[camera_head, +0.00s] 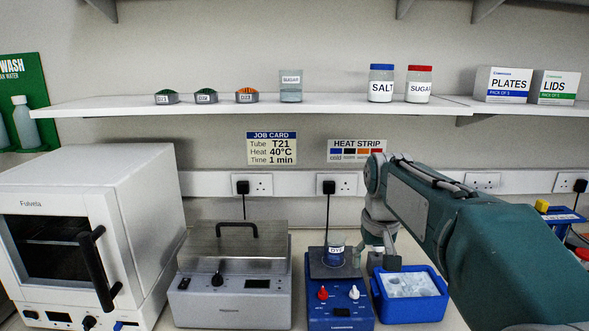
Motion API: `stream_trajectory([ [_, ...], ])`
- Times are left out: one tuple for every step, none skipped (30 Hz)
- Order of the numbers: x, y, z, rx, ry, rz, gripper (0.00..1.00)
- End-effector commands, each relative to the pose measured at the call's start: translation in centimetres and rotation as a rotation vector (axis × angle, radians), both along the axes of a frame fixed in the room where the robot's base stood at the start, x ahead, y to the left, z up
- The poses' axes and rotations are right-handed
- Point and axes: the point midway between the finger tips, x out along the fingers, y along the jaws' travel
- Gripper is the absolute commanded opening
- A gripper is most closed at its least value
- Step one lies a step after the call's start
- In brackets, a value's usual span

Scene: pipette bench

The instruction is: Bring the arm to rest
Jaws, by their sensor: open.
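My arm (500,240) reaches in from the right and is bent, with its wrist above the bench. My gripper (375,263) points down and is open, between the blue stirrer hotplate (340,311) and the blue ice tub (412,307). A beaker with a DYE label (337,252) stands on the hotplate, close to the left of my gripper. A small grey item (375,258) shows between or behind the fingers; I cannot tell whether they touch it.
A white oven (90,225) and a lidded grey bath (232,300) stand on the left. A shelf (340,105) above carries jars, small labelled pots and boxes. A blue rack (560,218) is at the far right, partly behind my arm. Plug cables hang at the wall.

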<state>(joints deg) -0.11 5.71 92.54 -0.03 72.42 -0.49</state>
Motion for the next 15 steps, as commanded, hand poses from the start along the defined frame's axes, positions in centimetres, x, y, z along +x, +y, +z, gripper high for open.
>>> stream_trajectory([
  [-1.1, 0.0, 0.4, 0.0, -0.016, -0.001, 0.7],
  [-1.8, 0.0, 0.4, 0.0, -0.024, -0.001, 0.7],
  [-2.6, 0.0, 0.6, 0.001, -0.034, -0.001, 0.7],
  [-3.2, 0.0, 0.7, 0.001, -0.044, -0.002, 0.7],
  [-3.8, 0.0, 0.8, 0.001, -0.052, -0.002, 0.7],
  [-4.7, 0.0, 0.8, 0.001, -0.062, -0.002, 0.7],
  [-5.3, 0.0, 0.8, 0.0, -0.071, -0.003, 0.7],
  [-5.9, 0.0, 0.8, 0.0, -0.079, -0.003, 0.7],
  [-6.8, 0.0, 0.8, 0.0, -0.09, -0.003, 0.7],
  [-7.4, 0.0, 0.8, 0.001, -0.099, -0.003, 0.7],
  [-8.0, 0.0, 0.8, 0.001, -0.107, -0.004, 0.7],
  [-8.9, 0.0, 0.7, 0.001, -0.117, -0.004, 0.7],
  [-9.5, 0.0, 0.6, 0.001, -0.126, -0.004, 0.7],
  [-10.1, -0.1, 0.6, 0.001, -0.135, -0.005, 0.7],
  [-10.9, -0.1, 0.4, 0.001, -0.145, -0.005, 0.7],
])
